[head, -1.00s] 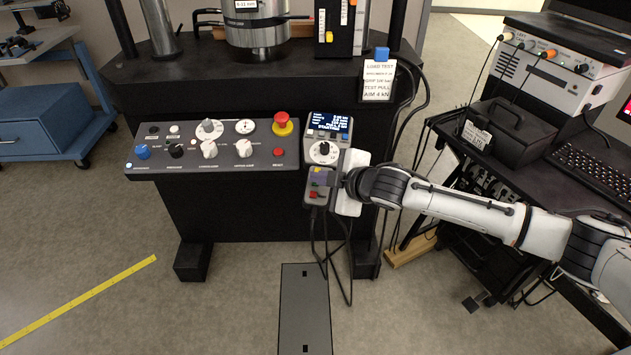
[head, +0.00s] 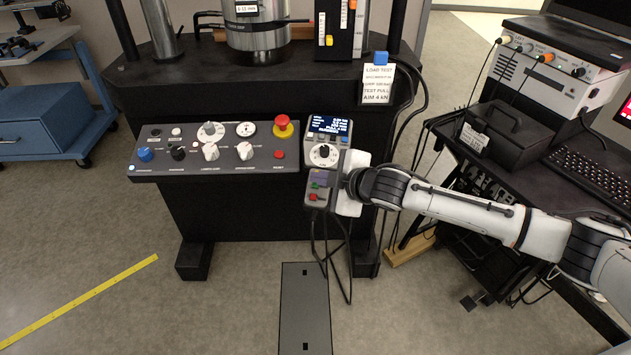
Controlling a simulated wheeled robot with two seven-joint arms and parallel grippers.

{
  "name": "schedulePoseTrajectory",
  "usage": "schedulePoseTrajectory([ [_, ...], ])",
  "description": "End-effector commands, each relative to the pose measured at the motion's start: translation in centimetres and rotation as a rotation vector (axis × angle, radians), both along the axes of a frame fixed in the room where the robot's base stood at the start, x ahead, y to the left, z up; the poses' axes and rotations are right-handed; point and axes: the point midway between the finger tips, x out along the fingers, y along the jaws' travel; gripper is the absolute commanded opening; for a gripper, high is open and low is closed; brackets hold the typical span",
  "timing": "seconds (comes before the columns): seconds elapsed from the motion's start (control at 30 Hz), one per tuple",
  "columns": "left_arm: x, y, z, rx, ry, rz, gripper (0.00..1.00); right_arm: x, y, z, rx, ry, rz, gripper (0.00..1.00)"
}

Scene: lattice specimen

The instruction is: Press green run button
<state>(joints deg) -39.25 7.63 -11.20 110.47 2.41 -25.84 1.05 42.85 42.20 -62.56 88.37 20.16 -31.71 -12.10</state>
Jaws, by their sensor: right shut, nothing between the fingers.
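A small grey control box (head: 313,203) hangs at the right end of the machine's front, below a unit with a lit display. The green button (head: 316,185) shows on its face, above a red button (head: 315,197). My right gripper (head: 331,187) is shut and empty, at the right side of this box, with its white body partly covering the box's right edge. The green button is uncovered in this view; whether the fingertips touch the box, I cannot tell. My left gripper is not in view.
The sloped panel (head: 215,170) left of the box carries knobs and a red emergency stop (head: 283,125). The display unit (head: 329,125) sits just above the box. Cables hang below it. A black cart (head: 470,230) stands close to my right arm.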

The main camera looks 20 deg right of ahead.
Motion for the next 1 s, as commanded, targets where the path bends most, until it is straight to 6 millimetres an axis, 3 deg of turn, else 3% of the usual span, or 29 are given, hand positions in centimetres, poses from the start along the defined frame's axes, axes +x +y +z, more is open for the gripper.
schedulePoseTrajectory([
  [0.27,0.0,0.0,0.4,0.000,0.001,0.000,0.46,-0.1,0.1,0.5,0.001,0.000,0.001,0.00],
  [0.73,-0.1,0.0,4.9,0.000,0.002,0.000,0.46,-1.1,0.3,4.6,0.000,0.000,0.000,0.00],
  [1.0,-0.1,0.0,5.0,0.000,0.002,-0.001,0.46,-1.2,0.4,4.8,0.001,-0.001,0.000,0.00],
])
